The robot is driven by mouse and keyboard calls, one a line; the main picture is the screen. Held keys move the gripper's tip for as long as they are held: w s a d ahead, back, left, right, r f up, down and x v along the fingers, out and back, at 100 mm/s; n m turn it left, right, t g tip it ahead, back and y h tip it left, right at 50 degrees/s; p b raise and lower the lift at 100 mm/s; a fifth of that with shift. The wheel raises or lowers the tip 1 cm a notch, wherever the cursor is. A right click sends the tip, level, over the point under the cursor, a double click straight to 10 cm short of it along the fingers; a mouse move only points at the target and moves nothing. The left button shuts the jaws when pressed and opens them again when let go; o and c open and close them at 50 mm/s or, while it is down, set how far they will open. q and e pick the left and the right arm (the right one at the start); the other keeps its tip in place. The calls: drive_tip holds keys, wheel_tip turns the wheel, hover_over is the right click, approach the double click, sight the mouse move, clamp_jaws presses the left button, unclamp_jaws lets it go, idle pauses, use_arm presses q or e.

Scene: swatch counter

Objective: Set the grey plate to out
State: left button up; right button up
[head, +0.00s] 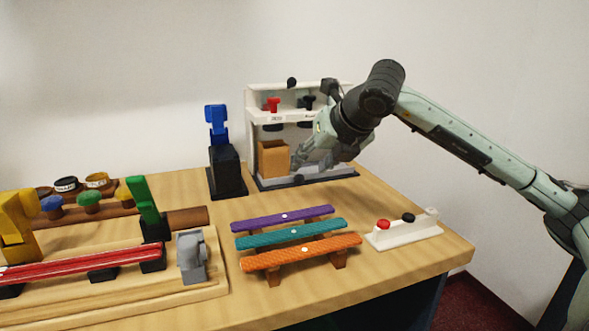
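A white open-fronted stand (252,110) is at the back of the counter. A brown box (273,157) stands inside it on the left, and a flat grey plate (312,177) lies low across its base. My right gripper (302,158) reaches in from the right, above the plate and right of the box. Its own links hide part of the plate and the stand's right side. Whether its fingers touch anything is unclear. My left gripper is out of view.
Red and black knobs (272,104) sit on the stand's upper shelf. A blue-topped black post (217,125) stands left of it. Purple, teal and orange bars (290,233) lie in front. A white block with red and black buttons (405,235) is at the right. A wooden fixture (215,285) fills the left.

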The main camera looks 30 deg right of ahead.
sight(301, 176)
drive_tip(key=x, duration=0.5)
drive_tip(key=shift+f+p, duration=0.15)
drive_tip(key=shift+p, duration=0.25)
drive_tip(key=shift+w+f, duration=0.45)
drive_tip(key=c, duration=0.9)
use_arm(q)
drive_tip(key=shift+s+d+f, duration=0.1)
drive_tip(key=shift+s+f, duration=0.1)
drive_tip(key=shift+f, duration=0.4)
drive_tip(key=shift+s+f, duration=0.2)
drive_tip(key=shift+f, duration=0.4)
use_arm(e)
clamp_jaws()
